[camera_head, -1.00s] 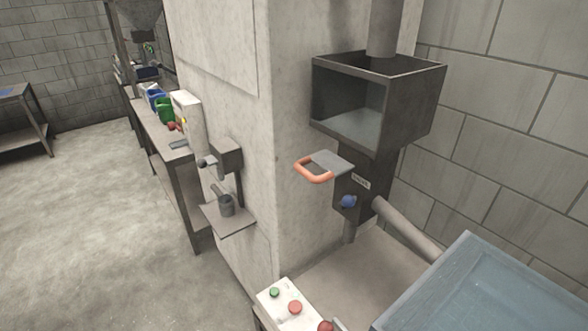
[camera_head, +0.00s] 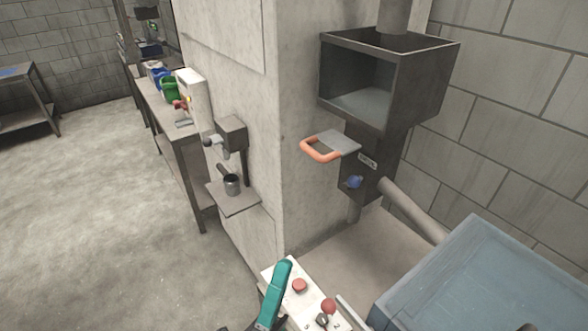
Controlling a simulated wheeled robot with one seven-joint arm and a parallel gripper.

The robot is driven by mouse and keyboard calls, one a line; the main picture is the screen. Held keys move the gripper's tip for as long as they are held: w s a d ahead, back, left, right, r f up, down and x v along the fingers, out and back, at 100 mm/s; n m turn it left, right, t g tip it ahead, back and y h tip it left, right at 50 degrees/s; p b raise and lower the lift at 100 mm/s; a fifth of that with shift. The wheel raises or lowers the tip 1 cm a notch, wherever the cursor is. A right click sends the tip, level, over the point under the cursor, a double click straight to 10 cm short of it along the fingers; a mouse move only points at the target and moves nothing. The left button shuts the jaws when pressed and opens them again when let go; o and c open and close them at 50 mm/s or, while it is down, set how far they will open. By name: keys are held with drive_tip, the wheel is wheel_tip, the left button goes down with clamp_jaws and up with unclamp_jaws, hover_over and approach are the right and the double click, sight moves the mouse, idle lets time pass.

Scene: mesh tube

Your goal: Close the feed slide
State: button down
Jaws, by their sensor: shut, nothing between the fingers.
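The feed slide is a flat grey plate (camera_head: 338,141) with an orange loop handle (camera_head: 318,151). It sticks out to the left from the dark housing (camera_head: 372,172) under the open hopper box (camera_head: 390,85), with a clear length of plate showing. A teal, narrow part that appears to be my gripper (camera_head: 283,266) rises from the bottom edge. It looks shut and empty, in front of the control box, well below the slide handle and apart from it. The rest of my arm is out of view.
A control box (camera_head: 309,309) with red buttons stands at the bottom. A blue-grey bin (camera_head: 480,275) is at the lower right. A blue knob (camera_head: 355,181) and a pipe (camera_head: 412,210) are below the slide.

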drive_tip(key=w+a+r+m+g+h, duration=0.2)
drive_tip(key=w+a+r+m+g, duration=0.4)
drive_tip(key=m, duration=0.5)
drive_tip(key=w+a+r+m+g+h, duration=0.1)
drive_tip(key=w+a+r+m+g, duration=0.2)
drive_tip(key=m+g, duration=0.6)
drive_tip(key=w+d+r+m+t, duration=0.1)
drive_tip(key=w+d+r+m, duration=0.1)
drive_tip(key=w+d, duration=0.6)
drive_tip(key=d, duration=0.3)
drive_tip(key=shift+w+r+t, duration=0.15)
drive_tip(key=shift+r+t, duration=0.15)
drive_tip(key=shift+d, duration=0.1)
